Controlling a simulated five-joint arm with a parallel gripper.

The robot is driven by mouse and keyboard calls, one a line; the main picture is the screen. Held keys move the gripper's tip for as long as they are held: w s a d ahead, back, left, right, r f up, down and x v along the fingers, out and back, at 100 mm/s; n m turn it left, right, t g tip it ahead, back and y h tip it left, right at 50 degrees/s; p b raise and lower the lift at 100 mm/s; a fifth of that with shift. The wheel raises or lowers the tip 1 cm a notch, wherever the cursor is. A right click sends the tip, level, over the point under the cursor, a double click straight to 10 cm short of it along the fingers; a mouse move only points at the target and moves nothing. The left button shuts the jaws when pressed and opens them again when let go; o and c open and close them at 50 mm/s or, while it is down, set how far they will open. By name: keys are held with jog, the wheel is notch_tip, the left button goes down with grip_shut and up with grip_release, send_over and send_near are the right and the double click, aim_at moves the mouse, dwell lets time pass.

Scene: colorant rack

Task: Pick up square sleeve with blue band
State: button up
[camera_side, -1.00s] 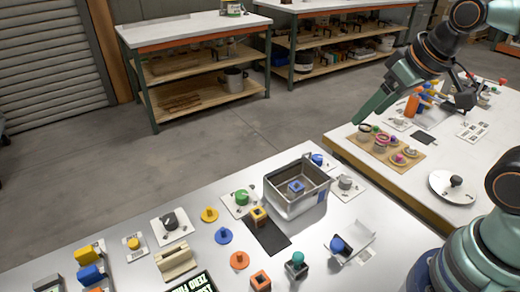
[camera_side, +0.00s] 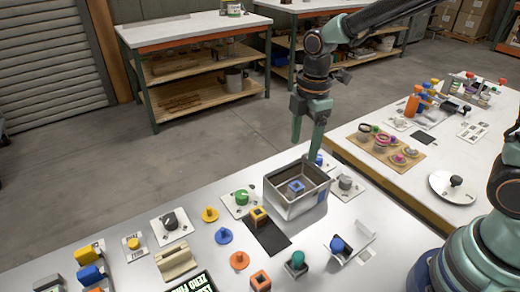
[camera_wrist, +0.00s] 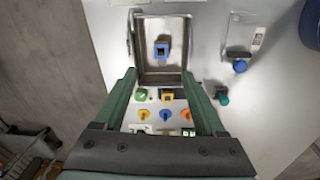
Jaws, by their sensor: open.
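The square sleeve with the blue band (camera_side: 296,187) sits inside a grey open-topped metal bin (camera_side: 300,211). In the wrist view the blue-banded sleeve (camera_wrist: 161,50) lies in the bin, beyond my fingertips, with its square opening showing. My gripper (camera_side: 308,145) is above the far side of the bin, pointing down. Its two green fingers are spread and nothing is between them. In the wrist view the gripper (camera_wrist: 158,80) frames the near edge of the bin.
A yellow-banded square sleeve (camera_side: 258,216) stands on a dark mat (camera_side: 268,238) left of the bin. An orange one (camera_side: 260,281) is nearer the front. Green, yellow and blue knobs surround them. The bin's raised walls enclose the sleeve.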

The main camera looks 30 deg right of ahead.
aim_at(297, 186)
jog(key=shift+n, duration=0.8)
jog(key=f, duration=1.4)
jog(key=shift+w+a, duration=0.15)
jog(key=shift+a, duration=0.05)
grip_shut()
